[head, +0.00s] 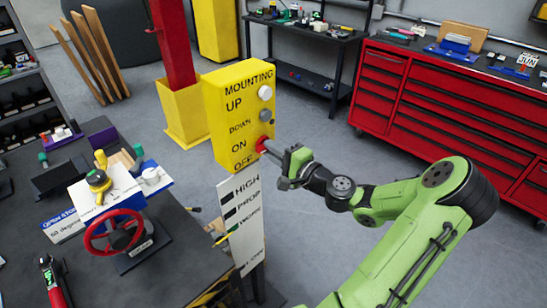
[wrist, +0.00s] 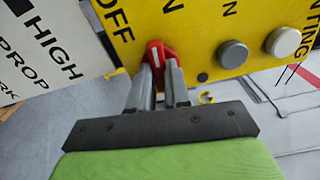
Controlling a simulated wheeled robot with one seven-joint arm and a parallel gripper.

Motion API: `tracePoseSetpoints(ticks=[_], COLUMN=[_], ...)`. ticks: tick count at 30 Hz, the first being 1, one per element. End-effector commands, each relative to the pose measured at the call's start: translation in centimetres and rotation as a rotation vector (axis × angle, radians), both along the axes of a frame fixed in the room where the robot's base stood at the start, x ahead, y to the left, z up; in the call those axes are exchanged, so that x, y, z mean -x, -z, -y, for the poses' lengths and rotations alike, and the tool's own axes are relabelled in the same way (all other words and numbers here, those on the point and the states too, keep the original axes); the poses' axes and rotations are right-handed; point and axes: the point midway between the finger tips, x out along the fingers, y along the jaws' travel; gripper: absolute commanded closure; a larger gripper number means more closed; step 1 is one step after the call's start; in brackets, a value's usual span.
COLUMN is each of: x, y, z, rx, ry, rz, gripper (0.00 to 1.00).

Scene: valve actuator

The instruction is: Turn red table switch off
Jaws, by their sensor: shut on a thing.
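The red switch (wrist: 155,52) is a knob with a white line on its face, on the yellow control box (head: 222,98). It sits between the ON and OFF labels and shows in the head view (head: 261,144) at the tip of my gripper. My gripper (wrist: 158,70) is shut on the red switch, with one finger on each side of it. In the head view my gripper (head: 272,148) reaches the box from the right. The fingers hide part of the knob, and its exact angle is hard to tell.
A white button (head: 265,93) and a grey button (head: 265,115) are above the switch. A white sign (head: 243,215) marked HIGH stands below the box. A red valve wheel (head: 115,232) is on the dark table at left. A red tool chest (head: 450,100) stands at right, with open floor before it.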

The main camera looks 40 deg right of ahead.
Motion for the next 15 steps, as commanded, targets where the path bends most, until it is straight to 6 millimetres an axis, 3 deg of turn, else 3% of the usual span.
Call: tracePoseSetpoints(ticks=[15], x=[-0.05], y=[0.62], z=[-0.07], rx=[0.491], ry=[-0.002], rz=[0.014], gripper=[1.00])
